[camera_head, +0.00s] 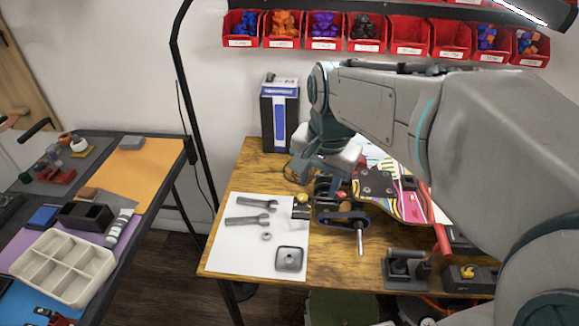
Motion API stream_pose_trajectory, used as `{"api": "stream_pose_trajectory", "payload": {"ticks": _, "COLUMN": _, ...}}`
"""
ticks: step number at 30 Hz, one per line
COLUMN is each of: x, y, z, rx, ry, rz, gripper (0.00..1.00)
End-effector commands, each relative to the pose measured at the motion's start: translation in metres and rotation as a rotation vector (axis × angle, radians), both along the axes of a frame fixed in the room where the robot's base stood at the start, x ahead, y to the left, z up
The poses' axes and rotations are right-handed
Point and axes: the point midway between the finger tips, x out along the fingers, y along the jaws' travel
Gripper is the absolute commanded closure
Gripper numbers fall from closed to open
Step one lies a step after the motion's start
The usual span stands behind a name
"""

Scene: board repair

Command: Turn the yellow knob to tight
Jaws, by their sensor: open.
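A small yellow knob (302,198) sits on a dark fitting at the right edge of the white sheet on the wooden workbench. My gripper (296,174) hangs close above and slightly left of the knob and looks open, apart from it as far as I can see. The fingers are small and dark here, so the exact gap to the knob is hard to tell. A skateboard deck (385,185) with a colourful pattern lies to the right, partly hidden by my arm. A truck with a black belt (343,218) and a metal axle stands just right of the knob.
Wrenches (247,219) and a grey square part (289,259) lie on the white sheet (235,262). A black tool with a yellow part (468,278) is at right. Red bins (408,35) hang on the wall.

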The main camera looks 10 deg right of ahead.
Motion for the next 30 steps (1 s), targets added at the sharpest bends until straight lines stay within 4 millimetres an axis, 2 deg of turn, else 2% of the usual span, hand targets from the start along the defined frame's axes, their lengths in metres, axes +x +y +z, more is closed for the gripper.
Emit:
{"api": "stream_pose_trajectory", "payload": {"ticks": 1, "x": 0.015, "y": -0.001, "z": -0.011, "rx": 0.017, "ry": 0.019, "rz": -0.104, "gripper": 0.54}}
{"api": "stream_pose_trajectory", "payload": {"ticks": 9, "x": 0.083, "y": -0.006, "z": -0.028, "rx": 0.078, "ry": 0.105, "rz": -0.717, "gripper": 0.54}}
{"api": "stream_pose_trajectory", "payload": {"ticks": 15, "x": 0.119, "y": -0.006, "z": -0.040, "rx": 0.087, "ry": 0.139, "rz": -1.057, "gripper": 0.54}}
{"api": "stream_pose_trajectory", "payload": {"ticks": 18, "x": 0.129, "y": -0.006, "z": -0.043, "rx": 0.087, "ry": 0.147, "rz": -1.156, "gripper": 0.54}}
{"api": "stream_pose_trajectory", "payload": {"ticks": 23, "x": 0.134, "y": -0.006, "z": -0.047, "rx": 0.085, "ry": 0.152, "rz": -1.222, "gripper": 0.54}}
{"api": "stream_pose_trajectory", "payload": {"ticks": 26, "x": 0.134, "y": -0.006, "z": -0.059, "rx": 0.084, "ry": 0.153, "rz": -1.226, "gripper": 0.54}}
{"api": "stream_pose_trajectory", "payload": {"ticks": 30, "x": 0.133, "y": -0.006, "z": -0.085, "rx": 0.084, "ry": 0.154, "rz": -1.224, "gripper": 0.54}}
